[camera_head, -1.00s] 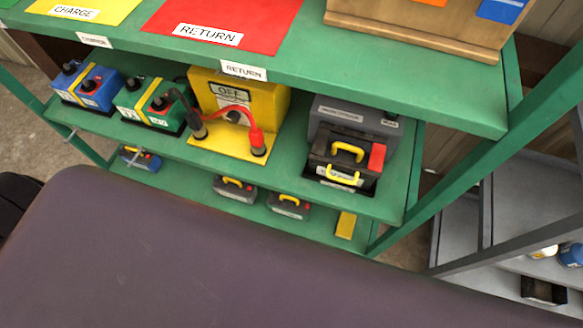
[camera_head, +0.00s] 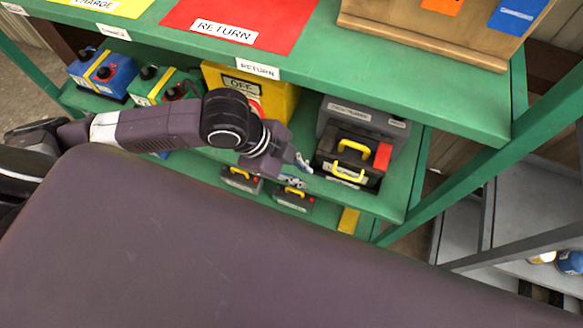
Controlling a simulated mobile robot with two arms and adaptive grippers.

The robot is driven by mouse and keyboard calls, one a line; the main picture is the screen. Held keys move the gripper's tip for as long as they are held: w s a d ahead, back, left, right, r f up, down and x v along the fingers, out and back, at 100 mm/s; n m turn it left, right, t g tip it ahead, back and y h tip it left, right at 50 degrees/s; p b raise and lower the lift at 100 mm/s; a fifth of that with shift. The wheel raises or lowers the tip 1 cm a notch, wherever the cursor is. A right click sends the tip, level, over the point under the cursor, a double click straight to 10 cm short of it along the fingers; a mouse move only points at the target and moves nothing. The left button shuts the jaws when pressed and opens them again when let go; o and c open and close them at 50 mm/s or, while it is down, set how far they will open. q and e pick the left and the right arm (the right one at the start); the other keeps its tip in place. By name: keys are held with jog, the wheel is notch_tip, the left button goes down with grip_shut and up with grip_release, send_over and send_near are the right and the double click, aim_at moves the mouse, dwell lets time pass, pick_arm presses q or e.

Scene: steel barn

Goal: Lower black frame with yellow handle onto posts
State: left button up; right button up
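The black unit (camera_head: 331,162) with two yellow handles (camera_head: 352,147) and a red block (camera_head: 383,156) sits at the right of the middle shelf, in front of a grey box (camera_head: 366,119). I cannot tell clearly which black part is the frame, and I cannot make out the posts. My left gripper (camera_head: 300,172) reaches in from the left, just left of the black unit and apart from it in the picture. Its fingers look spread, with nothing between them. My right gripper is not in view.
The green top shelf (camera_head: 330,60) overhangs the middle shelf. A yellow box (camera_head: 284,97) is partly behind my arm. Blue (camera_head: 112,72) and green (camera_head: 150,85) batteries stand at left. Small dark batteries with yellow handles (camera_head: 293,192) are on the bottom shelf. A wooden rack (camera_head: 420,36) is above.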

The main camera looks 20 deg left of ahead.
pick_arm(q)
jog(key=a, duration=0.2)
jog(key=p, duration=0.4)
send_near(353, 179)
jog(key=f, duration=0.2)
jog(key=d+f, duration=0.1)
jog(key=w+d+f, duration=0.1)
jog(key=f, duration=0.1)
jog(key=shift+w+d+f, duration=0.1)
jog(key=shift+w+d, duration=0.05)
jog(key=shift+d, duration=0.1)
jog(key=shift+x, duration=0.9)
jog(key=shift+a, duration=0.1)
grip_shut()
